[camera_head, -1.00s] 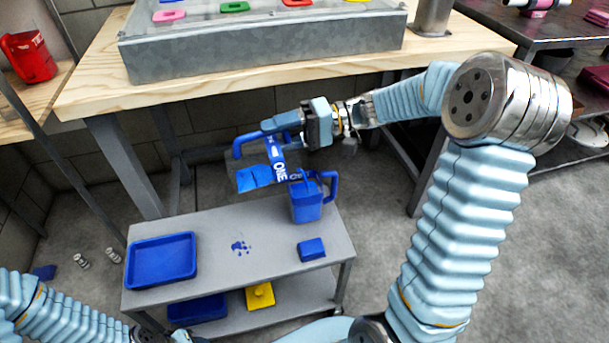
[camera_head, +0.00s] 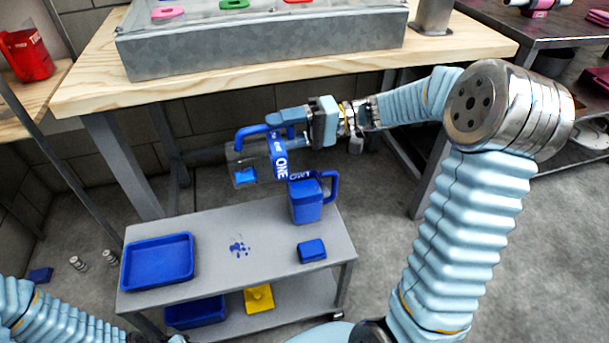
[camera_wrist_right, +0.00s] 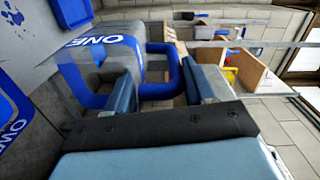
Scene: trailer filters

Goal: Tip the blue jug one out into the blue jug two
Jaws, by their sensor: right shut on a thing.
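Blue jug one (camera_head: 280,160) is see-through with a blue band lettered ONE and a blue handle. It is held tilted in the air above the left side of blue jug two, with a small patch of blue (camera_head: 245,176) inside. Jug one also shows in the right wrist view (camera_wrist_right: 100,42). My right gripper (camera_head: 291,121) is shut on its handle (camera_wrist_right: 163,88). Blue jug two (camera_head: 306,207) stands upright on the cart, its handle to the right. Jug one covers part of jug two's top, so whether they touch cannot be told. My left gripper is out of view.
The grey cart (camera_head: 270,262) carries a blue tray (camera_head: 157,283), a blue splat mark (camera_head: 239,247) and a small blue block (camera_head: 312,250). A blue bin (camera_head: 195,313) and a yellow piece (camera_head: 258,298) are on its lower shelf. The wooden workbench (camera_head: 85,94) stands behind.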

